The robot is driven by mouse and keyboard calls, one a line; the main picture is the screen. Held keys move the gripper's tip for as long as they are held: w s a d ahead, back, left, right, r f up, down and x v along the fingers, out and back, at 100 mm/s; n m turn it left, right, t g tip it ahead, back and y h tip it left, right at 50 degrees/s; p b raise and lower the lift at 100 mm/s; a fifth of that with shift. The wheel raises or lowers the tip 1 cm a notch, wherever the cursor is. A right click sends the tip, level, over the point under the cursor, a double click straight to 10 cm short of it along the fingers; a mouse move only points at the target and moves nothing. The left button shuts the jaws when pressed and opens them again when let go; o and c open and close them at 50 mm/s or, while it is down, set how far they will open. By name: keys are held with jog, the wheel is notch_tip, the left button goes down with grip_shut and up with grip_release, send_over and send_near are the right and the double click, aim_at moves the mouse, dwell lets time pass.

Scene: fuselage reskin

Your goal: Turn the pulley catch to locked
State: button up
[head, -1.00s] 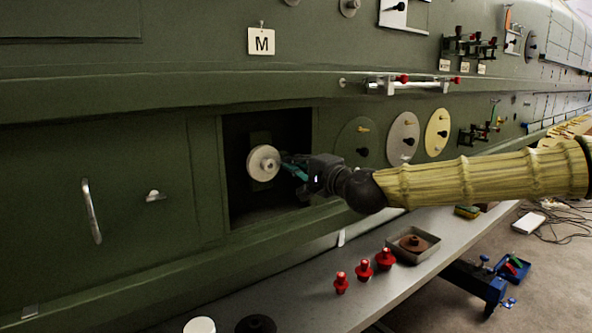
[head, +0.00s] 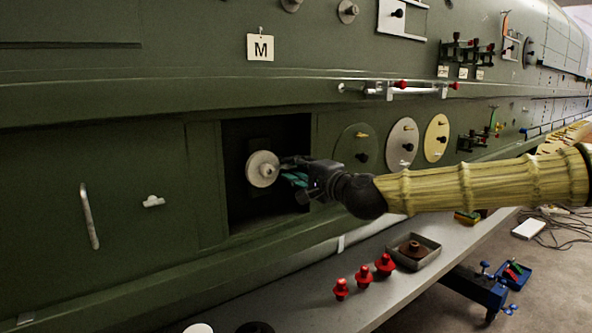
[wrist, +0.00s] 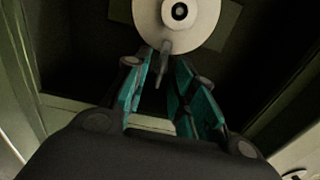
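The pale round pulley (head: 263,169) with a dark hub sits inside the dark square opening. It also shows at the top of the wrist view (wrist: 178,18). A small grey lever (wrist: 164,63), which looks like the pulley catch, points down from the disc's lower edge in the wrist view. My gripper (head: 289,171) reaches into the opening from the right, just beside the pulley. In the wrist view my gripper (wrist: 160,88) has its teal-padded fingers apart, with the lever's tip in line with the gap between them. I cannot tell whether either finger touches it.
The opening's frame (head: 222,180) surrounds my gripper closely. A panel with a bar handle (head: 89,216) and a small white knob (head: 153,201) is at left. Several round covers (head: 402,143) are at right. Red plugs (head: 363,276) and a tray (head: 414,250) stand on the bench below.

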jog(key=shift+s, duration=0.1)
jog(key=v, duration=1.2)
jog(key=shift+r, duration=0.1)
